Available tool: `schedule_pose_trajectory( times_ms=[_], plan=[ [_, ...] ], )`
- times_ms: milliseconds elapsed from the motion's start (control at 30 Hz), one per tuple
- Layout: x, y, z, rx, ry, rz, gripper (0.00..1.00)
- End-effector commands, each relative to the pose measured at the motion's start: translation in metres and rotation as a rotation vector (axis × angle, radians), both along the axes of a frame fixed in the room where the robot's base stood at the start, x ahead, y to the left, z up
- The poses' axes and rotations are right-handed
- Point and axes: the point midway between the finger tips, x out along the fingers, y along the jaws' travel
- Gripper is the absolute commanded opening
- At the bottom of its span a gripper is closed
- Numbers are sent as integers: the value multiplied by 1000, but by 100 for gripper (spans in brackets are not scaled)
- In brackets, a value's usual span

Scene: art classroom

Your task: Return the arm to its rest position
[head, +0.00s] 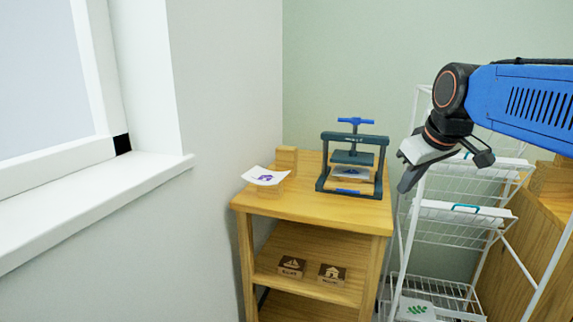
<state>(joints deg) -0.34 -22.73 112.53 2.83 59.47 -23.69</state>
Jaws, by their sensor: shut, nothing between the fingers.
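My gripper (408,182) is in the head view, right of centre, at the end of my blue arm. It points down and to the left, is shut, and holds nothing. It shows in front of the white wire rack and to the right of the press. The press (330,160), dark with a blue handle on top, stands on the wooden stand (310,208). A pale printed piece lies in the press, under its plate.
A sheet with a purple print (265,176) rests on wooden blocks at the stand's left. Two stamped blocks (291,267) sit on its shelf. The white wire rack (455,235) with trays is close behind my gripper. A window sill (90,205) is at left.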

Motion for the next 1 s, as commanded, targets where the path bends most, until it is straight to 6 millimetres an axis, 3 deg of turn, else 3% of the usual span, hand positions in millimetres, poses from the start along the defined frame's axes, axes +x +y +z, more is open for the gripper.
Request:
schedule_pose_trajectory(
  times_ms=[33,200,500,700,1000],
  plan=[
    [-21,-1,-15,11,11,-26,0],
    [-84,-5,-72,53,50,-131,0],
    [-182,-11,-173,116,108,-301,0],
    [-212,-13,-209,135,127,-359,0],
    [-216,-13,-214,138,130,-368,0]
  ],
)
